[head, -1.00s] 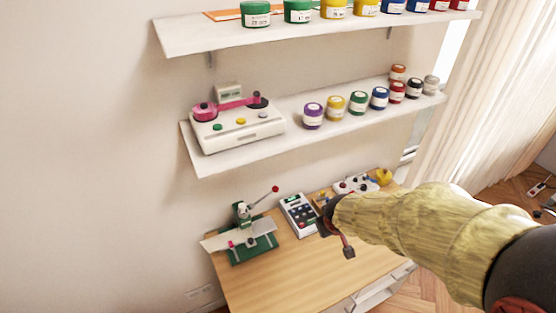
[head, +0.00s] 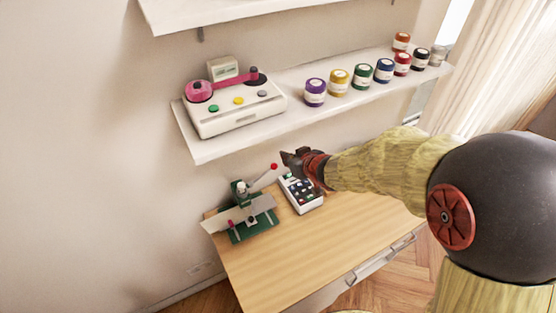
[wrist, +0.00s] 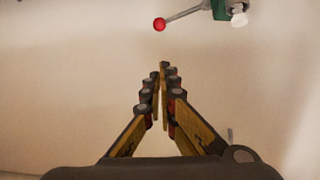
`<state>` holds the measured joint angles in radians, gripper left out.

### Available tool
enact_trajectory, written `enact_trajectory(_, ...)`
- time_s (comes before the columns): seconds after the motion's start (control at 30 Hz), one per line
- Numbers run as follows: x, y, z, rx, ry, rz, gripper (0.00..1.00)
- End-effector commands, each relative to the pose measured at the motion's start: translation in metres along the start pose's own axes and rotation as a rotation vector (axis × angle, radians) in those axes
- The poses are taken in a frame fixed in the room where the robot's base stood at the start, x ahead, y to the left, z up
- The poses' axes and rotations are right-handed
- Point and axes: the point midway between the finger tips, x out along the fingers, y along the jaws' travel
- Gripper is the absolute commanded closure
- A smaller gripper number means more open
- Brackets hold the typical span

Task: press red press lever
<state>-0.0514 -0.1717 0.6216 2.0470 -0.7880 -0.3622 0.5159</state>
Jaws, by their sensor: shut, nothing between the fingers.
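The green press (head: 243,210) stands at the left end of the wooden desk in the head view. Its lever (head: 262,178) slants up to the right and ends in a red ball knob (head: 274,167). My gripper (head: 284,160) is shut and empty, just right of the knob in the head view. The wrist view shows the shut fingers (wrist: 163,68) pointing toward the wall. There the red knob (wrist: 159,24) lies beyond the fingertips, with a visible gap. Part of the green press body (wrist: 221,9) is cut off at the top edge.
A calculator-like keypad device (head: 302,192) lies on the desk (head: 310,245) right of the press, under my gripper. A shelf (head: 205,150) above carries a white machine (head: 235,105) and several paint jars (head: 339,83). The front of the desk is clear.

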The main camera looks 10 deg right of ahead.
Motion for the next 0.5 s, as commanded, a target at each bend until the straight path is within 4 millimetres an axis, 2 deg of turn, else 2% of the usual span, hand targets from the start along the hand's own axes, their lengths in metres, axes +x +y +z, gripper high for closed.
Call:
enact_trajectory(0.17,0.019,0.000,0.002,0.001,-0.001,-0.001,1.00)
enact_trajectory(0.5,0.085,0.000,0.004,0.000,-0.003,0.000,1.00)
